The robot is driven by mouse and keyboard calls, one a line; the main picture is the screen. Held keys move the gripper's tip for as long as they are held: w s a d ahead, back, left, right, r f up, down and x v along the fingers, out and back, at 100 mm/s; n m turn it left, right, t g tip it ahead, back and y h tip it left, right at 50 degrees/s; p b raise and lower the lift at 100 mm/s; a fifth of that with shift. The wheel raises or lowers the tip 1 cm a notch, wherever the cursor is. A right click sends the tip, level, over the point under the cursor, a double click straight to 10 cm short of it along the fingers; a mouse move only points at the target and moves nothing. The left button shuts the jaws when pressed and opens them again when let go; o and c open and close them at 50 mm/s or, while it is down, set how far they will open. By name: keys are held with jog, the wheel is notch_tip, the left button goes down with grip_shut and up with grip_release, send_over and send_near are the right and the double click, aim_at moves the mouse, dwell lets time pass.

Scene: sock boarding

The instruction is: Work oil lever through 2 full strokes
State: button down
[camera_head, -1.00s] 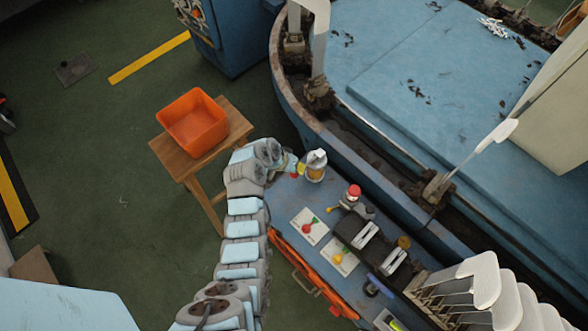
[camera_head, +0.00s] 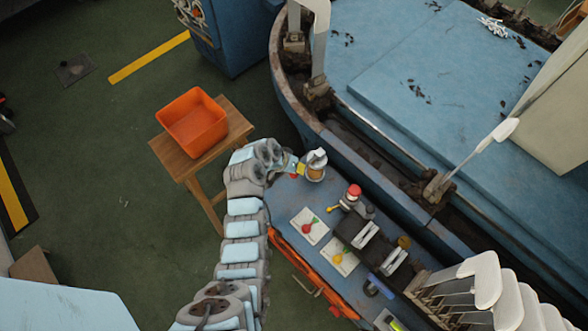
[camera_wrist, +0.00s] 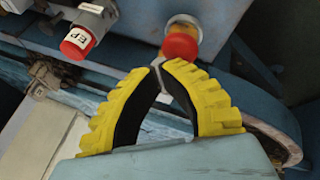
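My gripper (camera_wrist: 161,66) has yellow ribbed fingers with black pads. Its tips are drawn together to a narrow gap in the wrist view. A thin light grey piece shows at the tips; I cannot tell if it is gripped. A red round knob (camera_wrist: 181,45) under a pale collar lies just beyond the tips. A red cylinder marked EP (camera_wrist: 78,43) is to the left. In the head view, my gripper (camera_head: 298,169) is beside a silver-topped amber container (camera_head: 315,166) on the blue bench. A small yellow-knobbed lever (camera_head: 332,209) stands by a red-capped part (camera_head: 354,190). I cannot tell which part is the oil lever.
An orange bin (camera_head: 194,122) stands on a wooden stool (camera_head: 237,124) to the left. White cards (camera_head: 308,226) with coloured items lie on the bench (camera_head: 284,199). Pale sock forms (camera_head: 482,279) stand at the lower right. The large blue machine (camera_head: 420,80) borders the bench behind.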

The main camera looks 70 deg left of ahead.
aim_at(297, 175)
jog(key=shift+s+d+f+b, duration=0.1)
jog(key=shift+s+f+b, duration=0.1)
jog(key=shift+f+b, duration=1.4)
dwell(2.7)
jog(key=shift+f+p, duration=0.25)
jog(key=shift+p, duration=0.25)
jog(key=shift+w+r+p, duration=0.15)
jog(key=shift+r+p, duration=0.6)
jog(key=shift+r, duration=0.55)
jog(key=shift+w+r+p, duration=0.1)
jog(key=shift+r+p, duration=0.65)
jog(key=shift+r, duration=0.5)
jog(key=shift+r, duration=0.1)
jog(key=shift+w+a+r+p, duration=0.15)
jog(key=shift+r+p, duration=0.6)
jog(key=shift+r, duration=0.5)
jog(key=shift+w+a+r+p, duration=0.15)
jog(key=shift+r+p, duration=0.55)
jog(key=shift+r, duration=0.5)
